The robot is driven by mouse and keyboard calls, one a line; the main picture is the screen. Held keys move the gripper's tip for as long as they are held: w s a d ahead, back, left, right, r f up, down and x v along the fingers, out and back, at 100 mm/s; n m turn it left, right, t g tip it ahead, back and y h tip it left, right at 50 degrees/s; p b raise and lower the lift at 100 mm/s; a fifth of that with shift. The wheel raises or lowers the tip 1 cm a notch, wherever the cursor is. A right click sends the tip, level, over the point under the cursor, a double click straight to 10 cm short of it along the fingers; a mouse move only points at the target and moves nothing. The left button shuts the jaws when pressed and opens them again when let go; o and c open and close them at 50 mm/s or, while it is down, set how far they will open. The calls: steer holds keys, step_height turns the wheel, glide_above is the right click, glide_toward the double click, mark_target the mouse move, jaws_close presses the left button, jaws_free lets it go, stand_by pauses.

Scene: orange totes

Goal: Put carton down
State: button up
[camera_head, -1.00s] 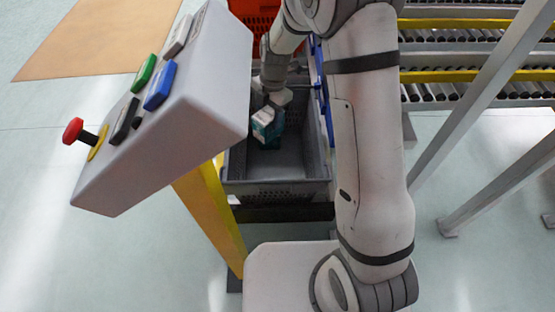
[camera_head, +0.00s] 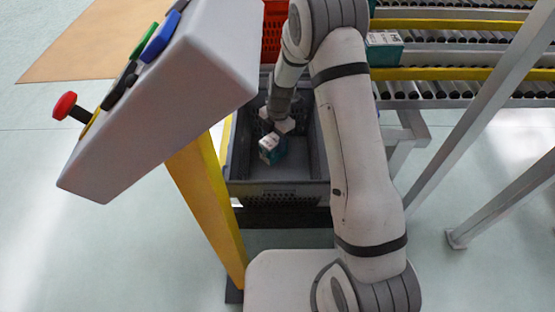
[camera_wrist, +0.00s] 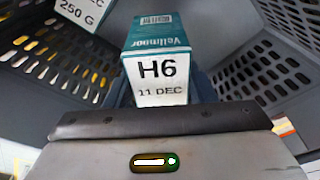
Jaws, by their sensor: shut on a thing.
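My gripper (camera_head: 277,128) reaches down into a grey crate (camera_head: 280,190) and is shut on a teal carton with a white label (camera_head: 270,148). In the wrist view the held carton (camera_wrist: 160,75) shows "Vellimoor" on its teal side and "H6 11 DEC" on its white face. The crate's perforated walls surround it. Whether its underside touches the crate floor cannot be told.
A red-orange tote (camera_head: 272,30) stands behind the grey crate. A sloped control panel (camera_head: 165,90) on a yellow post (camera_head: 208,205) stands close on the left. A roller conveyor (camera_head: 450,73) at the right bears another teal carton (camera_head: 384,48). Metal legs stand at the right.

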mark_target(274, 155)
step_height(274, 155, down, 8)
steer(key=shift+r+b, duration=0.25)
steer(key=shift+b, duration=0.75)
steer(key=shift+f, duration=0.15)
steer(key=shift+f+b, duration=0.3)
steer(key=shift+b, duration=0.25)
steer(key=o, duration=1.1)
steer(key=shift+o, duration=0.2)
steer(key=shift+r, duration=0.1)
steer(key=shift+r+p, duration=0.65)
steer(key=shift+p, duration=0.25)
steer(key=r+p, duration=0.1)
steer(key=r, duration=0.2)
steer(key=w+d+r+p, duration=0.1)
steer(key=r, duration=0.3)
steer(key=r+p, duration=0.1)
steer(key=r, duration=0.3)
steer(key=shift+w+d, duration=0.2)
steer(key=shift+d, duration=0.05)
steer(key=shift+r, duration=0.15)
